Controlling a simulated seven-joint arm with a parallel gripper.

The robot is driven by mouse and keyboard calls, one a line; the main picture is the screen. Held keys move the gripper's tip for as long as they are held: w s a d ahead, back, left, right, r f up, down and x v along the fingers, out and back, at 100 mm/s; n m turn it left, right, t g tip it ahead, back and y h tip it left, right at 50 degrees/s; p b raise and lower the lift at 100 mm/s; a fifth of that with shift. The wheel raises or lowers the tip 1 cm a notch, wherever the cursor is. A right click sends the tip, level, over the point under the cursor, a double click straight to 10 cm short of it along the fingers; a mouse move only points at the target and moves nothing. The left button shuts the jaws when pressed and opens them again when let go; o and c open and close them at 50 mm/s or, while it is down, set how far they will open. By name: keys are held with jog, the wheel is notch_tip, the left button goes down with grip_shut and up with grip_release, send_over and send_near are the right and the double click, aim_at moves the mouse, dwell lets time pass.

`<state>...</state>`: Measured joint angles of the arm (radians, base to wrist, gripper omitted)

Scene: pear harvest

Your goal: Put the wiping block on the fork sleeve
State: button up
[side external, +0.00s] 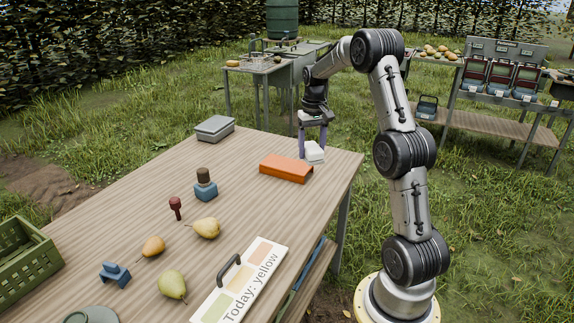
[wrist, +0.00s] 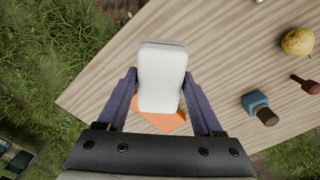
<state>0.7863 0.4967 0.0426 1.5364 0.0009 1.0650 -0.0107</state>
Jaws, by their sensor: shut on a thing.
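The wiping block, a white rounded block (side external: 315,152), is between the fingers of my gripper (side external: 313,156), near the table's back right corner. In the wrist view the block (wrist: 162,70) fills the space between the two purple fingers of my gripper (wrist: 160,78), which are shut on its sides. The fork sleeve appears to be the orange flat piece (side external: 286,168) lying on the table, just left of and nearer than the block in the side view. In the wrist view the sleeve (wrist: 158,123) is partly hidden behind the block. I cannot tell how high the block is.
On the wooden table (side external: 130,190) are a grey box (side external: 214,128), a blue block with a brown knob (side external: 205,185), a dark red peg (side external: 176,208), several pears, a sign board (side external: 241,281) and a green crate (side external: 24,262). The table around the sleeve is clear.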

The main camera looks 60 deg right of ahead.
jog(key=shift+d+f, duration=0.2)
jog(key=shift+d, duration=0.25)
jog(key=w+d+f, duration=0.4)
jog(key=w+d, duration=0.2)
send_over(297, 171)
jog(key=f, duration=0.5)
jog(key=shift+s+a, duration=0.2)
jog(key=shift+w+d+f, duration=0.15)
jog(key=shift+f, duration=1.7)
jog(key=o, duration=1.4)
jog(key=shift+f, duration=0.1)
